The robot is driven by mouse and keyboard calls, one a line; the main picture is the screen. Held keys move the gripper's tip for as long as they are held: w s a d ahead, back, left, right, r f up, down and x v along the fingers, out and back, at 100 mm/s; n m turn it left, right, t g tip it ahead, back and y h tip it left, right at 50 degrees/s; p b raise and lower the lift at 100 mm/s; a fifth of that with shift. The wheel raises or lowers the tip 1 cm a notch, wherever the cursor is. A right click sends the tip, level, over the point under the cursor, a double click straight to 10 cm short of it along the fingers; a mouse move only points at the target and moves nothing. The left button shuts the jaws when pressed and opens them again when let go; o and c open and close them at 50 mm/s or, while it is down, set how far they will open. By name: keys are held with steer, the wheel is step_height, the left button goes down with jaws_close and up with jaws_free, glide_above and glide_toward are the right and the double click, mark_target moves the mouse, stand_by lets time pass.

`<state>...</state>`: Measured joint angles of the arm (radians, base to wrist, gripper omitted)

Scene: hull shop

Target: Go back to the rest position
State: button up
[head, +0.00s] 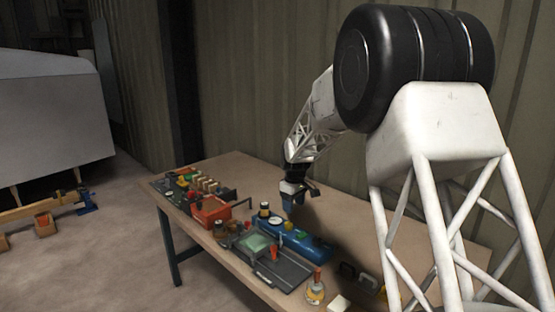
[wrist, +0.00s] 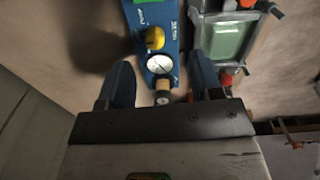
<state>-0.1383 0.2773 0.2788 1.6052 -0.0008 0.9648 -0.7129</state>
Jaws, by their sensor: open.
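Below and between the fingers lie a white dial (wrist: 160,64) and a small cylinder with a tan side (wrist: 162,90). A yellow knob (wrist: 155,38) sits on the blue panel beyond the dial. The fingers appear apart from these parts, though the exact height is hard to tell.
The workbench (head: 350,230) holds a red crate (head: 211,212), a dark tray with a green pad (head: 256,243), and several small parts at its far left end. A small orange-topped item (head: 316,290) stands near the front edge. Bare bench lies behind the blue panel, beside the corrugated wall (head: 250,80).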

steer(key=s+d+r+m, duration=0.25)
steer(key=s+r, duration=0.25)
steer(key=s, duration=0.4)
steer(key=s+d+r+m+t, duration=0.1)
steer(key=s+d+r, duration=0.3)
steer(key=s, duration=0.6)
steer(key=s+d+r+m, duration=0.2)
steer(key=s+r, duration=0.3)
steer(key=s, duration=0.4)
steer(key=s+d+f+m, duration=0.1)
steer(key=s+d+m, duration=0.1)
steer(key=s, duration=1.2)
steer(key=s+d+f+m+t, duration=0.1)
steer(key=s+m, duration=0.1)
steer(key=s, duration=1.1)
steer(key=shift+s+d+f, duration=0.35)
steer(key=shift+s+d, duration=0.05)
